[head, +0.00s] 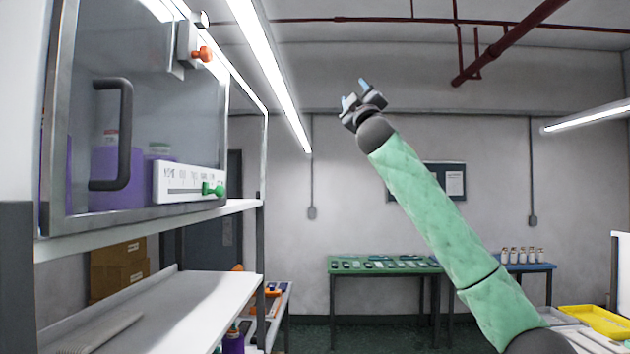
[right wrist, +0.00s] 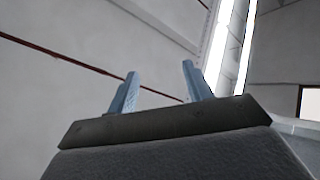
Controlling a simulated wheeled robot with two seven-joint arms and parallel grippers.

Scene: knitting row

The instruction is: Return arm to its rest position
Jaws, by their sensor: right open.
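My right arm, in a green padded sleeve, reaches up from the lower right of the head view. Its right gripper (head: 356,96) is raised in the air in front of the far wall, above the tables. The right wrist view shows its two blue fingers (right wrist: 158,88) spread apart with nothing between them. My left gripper is not in view.
A glass-fronted cabinet (head: 150,125) with a dark handle (head: 127,135) and purple containers stands close on the left, above a white shelf (head: 160,310). A green table (head: 385,268) and a blue table (head: 530,267) with small bottles stand at the back. A yellow tray (head: 597,320) lies lower right.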

